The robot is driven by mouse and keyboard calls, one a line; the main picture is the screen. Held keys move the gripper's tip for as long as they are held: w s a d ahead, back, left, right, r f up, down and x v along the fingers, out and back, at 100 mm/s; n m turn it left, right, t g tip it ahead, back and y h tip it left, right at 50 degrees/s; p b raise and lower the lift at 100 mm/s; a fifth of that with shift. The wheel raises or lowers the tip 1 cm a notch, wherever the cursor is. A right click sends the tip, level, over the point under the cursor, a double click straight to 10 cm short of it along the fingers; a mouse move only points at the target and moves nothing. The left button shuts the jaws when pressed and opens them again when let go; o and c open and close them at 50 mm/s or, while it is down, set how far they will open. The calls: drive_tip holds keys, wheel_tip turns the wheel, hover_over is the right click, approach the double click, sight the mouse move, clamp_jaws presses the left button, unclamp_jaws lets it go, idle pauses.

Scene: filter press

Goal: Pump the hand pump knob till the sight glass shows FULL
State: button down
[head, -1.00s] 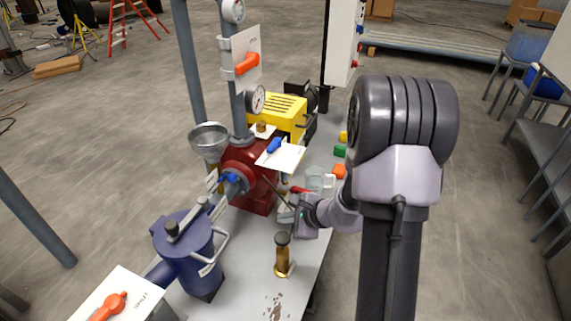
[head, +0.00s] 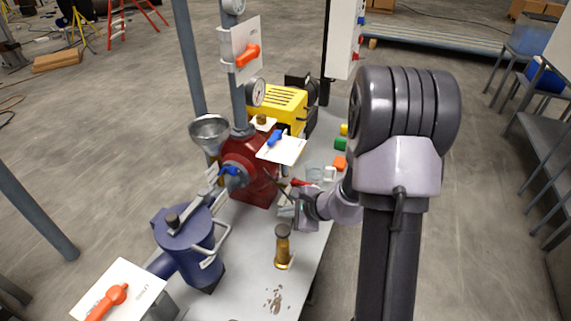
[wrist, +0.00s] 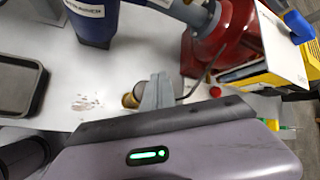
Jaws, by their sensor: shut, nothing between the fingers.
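The hand pump (head: 283,251) is a short brass cylinder standing upright on the bench, with a dark round knob (head: 282,230) on top. In the wrist view a brass part (wrist: 130,99) shows beside my fingers, partly hidden behind them. My gripper (head: 289,208) is shut and empty, just beyond the pump and a little to its right in the head view. In the wrist view its grey fingers (wrist: 157,90) are together. I cannot tell whether they touch the brass part. I cannot make out a sight glass or its reading.
A blue strainer vessel (head: 187,245) stands left of the pump. A red housing (head: 255,178) with a funnel (head: 209,130) and a yellow motor unit (head: 277,108) stand behind. Small coloured blocks (head: 340,144) lie at the back right. A dark tray (wrist: 17,83) shows in the wrist view.

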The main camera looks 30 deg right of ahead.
drive_tip(key=s+f+n+g+p, duration=0.2)
drive_tip(key=s+f+n+g, duration=0.2)
drive_tip(key=s+n, duration=0.3)
drive_tip(key=s+d+n+g+h+p, duration=0.1)
drive_tip(key=s+d+n+h+p, duration=0.3)
drive_tip(key=d+n, duration=0.7)
wheel_tip(320, 180, up, 8)
drive_tip(key=n+t+y, duration=0.4)
drive_tip(key=n+t, duration=0.1)
drive_tip(key=n, duration=1.3)
hover_over(286, 231)
drive_tip(key=shift+a, duration=0.1)
drive_tip(key=shift+f, duration=0.1)
wheel_tip(286, 231, down, 9)
drive_tip(key=b, duration=0.8)
drive_tip(key=shift+r, duration=0.2)
